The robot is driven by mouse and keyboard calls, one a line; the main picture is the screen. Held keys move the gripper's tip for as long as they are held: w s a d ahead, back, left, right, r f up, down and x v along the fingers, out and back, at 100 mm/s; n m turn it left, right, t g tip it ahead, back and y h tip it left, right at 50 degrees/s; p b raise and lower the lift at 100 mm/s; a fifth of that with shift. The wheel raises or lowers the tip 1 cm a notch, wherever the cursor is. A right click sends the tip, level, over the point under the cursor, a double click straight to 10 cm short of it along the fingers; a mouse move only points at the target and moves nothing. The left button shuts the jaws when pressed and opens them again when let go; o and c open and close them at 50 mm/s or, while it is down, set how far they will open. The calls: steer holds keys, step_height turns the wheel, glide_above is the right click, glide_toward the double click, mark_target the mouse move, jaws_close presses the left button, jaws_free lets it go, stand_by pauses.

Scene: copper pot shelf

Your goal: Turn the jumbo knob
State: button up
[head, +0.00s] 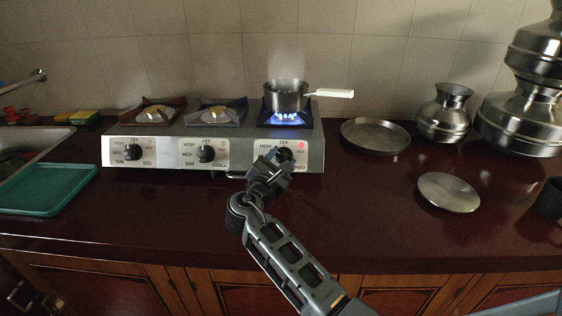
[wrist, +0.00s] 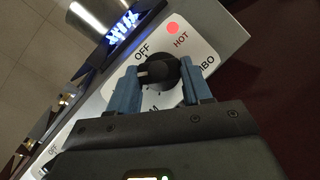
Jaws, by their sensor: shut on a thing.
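The jumbo knob (head: 285,153) is the black rightmost dial on the steel stove front. In the wrist view the knob (wrist: 158,70) sits on a white plate marked OFF and HOT, with a JUMBO label partly covered. My gripper (head: 277,160) is at this knob, and my arm hides the lower part of its plate. In the wrist view its blue fingers (wrist: 162,84) stand on either side of the knob, shut on it. The burner above has a blue flame (head: 285,117), and the red HOT light (wrist: 173,28) is lit.
A steaming pot (head: 287,95) stands on the lit burner, its white handle pointing right. Two other knobs (head: 131,152) (head: 206,153) are to the left. A round pan (head: 375,135), a flat lid (head: 448,192) and metal pots (head: 444,113) stand right. The front counter is mostly clear.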

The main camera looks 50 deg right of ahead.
steer(key=m+g, duration=0.1)
steer(key=m, duration=0.1)
steer(key=m+g+y, duration=0.1)
steer(key=m, duration=0.1)
steer(key=m+g, duration=0.1)
steer(key=m, duration=0.2)
steer(key=shift+w+r+g, duration=0.25)
steer(key=shift+r+g, duration=0.05)
steer(key=shift+g, duration=0.1)
steer(key=m+g+y, duration=0.1)
steer(key=m, duration=0.1)
steer(key=m+g+y+p, duration=0.1)
steer(key=m, duration=0.2)
steer(key=shift+r+y, duration=0.1)
steer(key=shift+y, duration=0.2)
steer(key=o, duration=1.1)
steer(key=shift+c, duration=0.2)
steer(key=shift+w, duration=0.1)
steer(key=v, duration=0.7)
steer(key=shift+a+r, duration=0.3)
steer(key=shift+a, duration=0.1)
